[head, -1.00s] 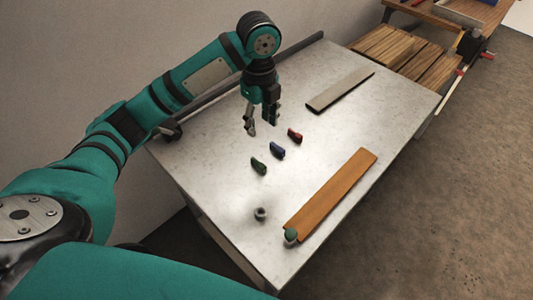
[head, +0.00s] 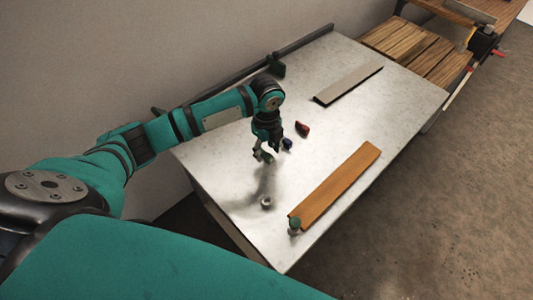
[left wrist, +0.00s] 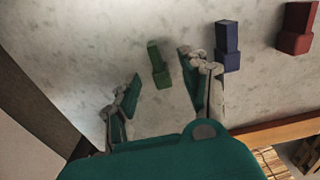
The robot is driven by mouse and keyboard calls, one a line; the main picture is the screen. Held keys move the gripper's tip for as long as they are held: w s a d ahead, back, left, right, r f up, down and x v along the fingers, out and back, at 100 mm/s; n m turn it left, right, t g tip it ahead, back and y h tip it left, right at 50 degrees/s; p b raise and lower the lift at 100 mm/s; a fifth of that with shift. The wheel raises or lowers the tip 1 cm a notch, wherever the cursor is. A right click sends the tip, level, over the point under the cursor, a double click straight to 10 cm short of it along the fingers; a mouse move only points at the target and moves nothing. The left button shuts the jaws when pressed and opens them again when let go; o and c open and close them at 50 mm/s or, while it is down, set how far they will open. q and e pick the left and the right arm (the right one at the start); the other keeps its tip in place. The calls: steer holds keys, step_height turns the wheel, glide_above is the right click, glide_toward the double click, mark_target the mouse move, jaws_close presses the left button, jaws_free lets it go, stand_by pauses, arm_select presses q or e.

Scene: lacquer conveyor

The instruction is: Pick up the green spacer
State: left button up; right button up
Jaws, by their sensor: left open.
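The green spacer (left wrist: 158,65) stands on the pale tabletop in the left wrist view, between the two spread fingers of my left gripper (left wrist: 160,70) and apart from both. In the head view my left gripper (head: 264,153) hangs low over the table, open and empty, and mostly hides the green spacer. The blue spacer (left wrist: 228,46) is just outside the right finger in the wrist view and shows partly in the head view (head: 287,144). My right gripper is not in view.
The red spacer (head: 302,128) is beyond the blue one. An orange-brown board (head: 336,184) lies on the right, with a green knob (head: 295,223) at its near end. A small grey ring (head: 266,202) is nearer. A grey board (head: 348,83) lies at the back.

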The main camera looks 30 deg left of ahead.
arm_select(q)
steer(key=shift+f, duration=1.25)
steer(key=c, duration=0.8)
steer(key=shift+r, duration=0.15)
steer(key=shift+c, duration=0.2)
